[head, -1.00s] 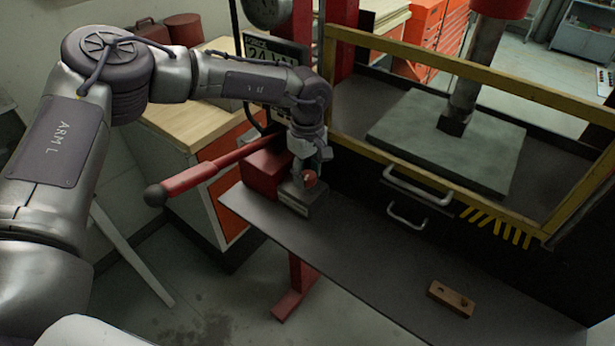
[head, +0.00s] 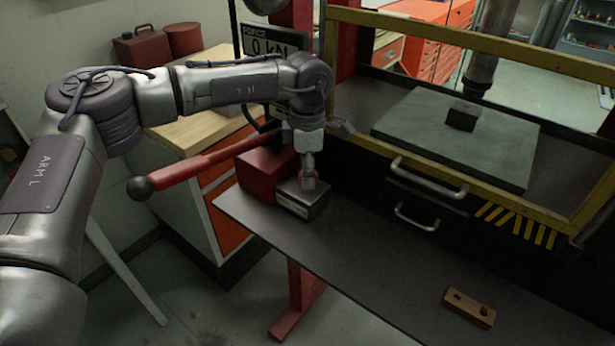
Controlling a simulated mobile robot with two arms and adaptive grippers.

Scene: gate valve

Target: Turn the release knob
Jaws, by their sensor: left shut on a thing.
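The release knob (head: 309,183) is a small reddish knob on top of a grey metal block (head: 303,201), beside a red pump body (head: 264,172) on the dark bench. My left gripper (head: 308,174) points down from above and is shut on the knob, partly hiding it. A force display (head: 268,46), partly behind my left arm, reads 0 kN. The press ram (head: 487,55) shows a gap above a small dark block (head: 462,116) on the grey plate (head: 505,150). My right gripper is not in view.
A red pump lever (head: 190,177) with a black ball end sticks out left, below my left arm. A yellow guard frame (head: 535,61) and metal handles (head: 430,177) stand right of the knob. A wooden block with holes (head: 468,307) lies on the otherwise clear bench front (head: 360,260).

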